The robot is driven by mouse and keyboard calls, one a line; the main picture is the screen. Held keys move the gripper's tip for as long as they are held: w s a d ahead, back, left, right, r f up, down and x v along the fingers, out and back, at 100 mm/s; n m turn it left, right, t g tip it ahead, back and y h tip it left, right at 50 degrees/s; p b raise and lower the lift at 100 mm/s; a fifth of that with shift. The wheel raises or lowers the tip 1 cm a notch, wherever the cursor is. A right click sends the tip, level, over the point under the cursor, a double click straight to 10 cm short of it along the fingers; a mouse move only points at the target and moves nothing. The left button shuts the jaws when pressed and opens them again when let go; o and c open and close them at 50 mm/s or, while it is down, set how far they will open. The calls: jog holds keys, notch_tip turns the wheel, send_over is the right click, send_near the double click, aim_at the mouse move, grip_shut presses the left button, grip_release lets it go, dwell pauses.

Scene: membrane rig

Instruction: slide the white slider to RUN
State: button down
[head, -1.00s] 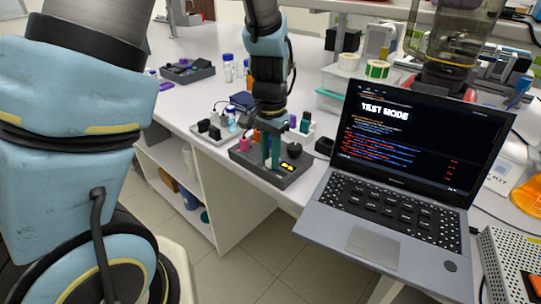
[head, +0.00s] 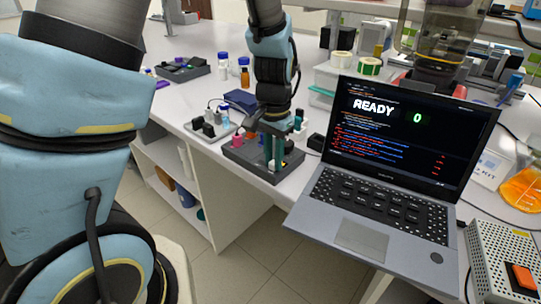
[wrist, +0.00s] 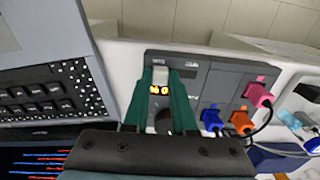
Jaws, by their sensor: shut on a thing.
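The dark grey control box (head: 240,158) stands at the bench's front edge, left of the laptop. My gripper (head: 274,150) points down over its right part. In the wrist view its green fingers (wrist: 163,78) are shut on the white slider (wrist: 160,74), one on each side. The laptop screen (head: 400,135) reads READY with a green 0.
The open laptop (head: 365,235) stands close on the right. A vented metal box with an orange switch (head: 510,260) is at far right. Bottles (head: 223,68) stand behind.

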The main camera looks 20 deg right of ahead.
jog(key=shift+s+d, duration=0.1)
jog(key=shift+s, duration=0.05)
jog(key=c, duration=0.7)
grip_release()
notch_tip(320, 180, up, 11)
jog(key=shift+f+b, duration=0.1)
jog(key=shift+b, duration=0.9)
